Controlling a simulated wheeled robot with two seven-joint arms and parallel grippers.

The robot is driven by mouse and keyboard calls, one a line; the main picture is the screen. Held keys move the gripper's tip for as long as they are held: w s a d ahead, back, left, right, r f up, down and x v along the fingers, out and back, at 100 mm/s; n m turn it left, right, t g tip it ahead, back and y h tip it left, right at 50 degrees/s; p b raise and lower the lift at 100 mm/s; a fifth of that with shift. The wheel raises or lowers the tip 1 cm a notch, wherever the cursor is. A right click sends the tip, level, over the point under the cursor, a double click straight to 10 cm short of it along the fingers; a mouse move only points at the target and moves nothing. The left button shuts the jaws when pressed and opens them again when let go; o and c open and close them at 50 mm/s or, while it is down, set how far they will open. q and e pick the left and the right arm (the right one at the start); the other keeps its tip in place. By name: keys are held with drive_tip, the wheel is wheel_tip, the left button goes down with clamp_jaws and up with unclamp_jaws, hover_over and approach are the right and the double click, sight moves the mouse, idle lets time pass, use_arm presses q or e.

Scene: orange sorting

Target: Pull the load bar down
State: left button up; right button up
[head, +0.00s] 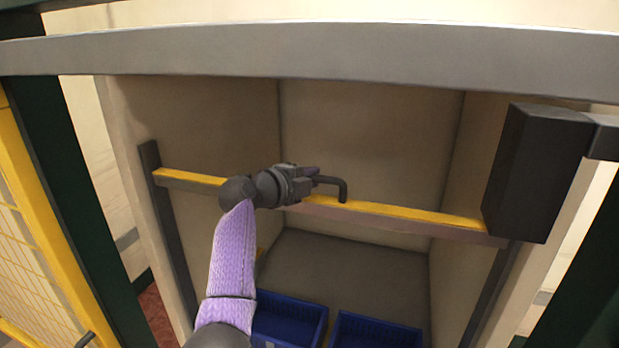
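The load bar (408,219) is a long bar with a yellow top and a grey-brown front. It spans the opening of a beige bay between two dark upright rails, sloping slightly down to the right in the picture. My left gripper (330,184) is at the middle of the bar, with a dark hooked finger over the bar's top edge. The wrist hides part of the bar, and I cannot tell whether the fingers close on it. My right gripper is not in view.
Two blue crates (290,321) and (376,332) stand on the floor inside the bay, below the bar. A grey beam (320,52) crosses above. A dark box (537,172) is at the right. A yellow mesh fence (35,240) stands at the left.

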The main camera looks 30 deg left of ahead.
use_arm(q)
clamp_jaws()
idle(0.8)
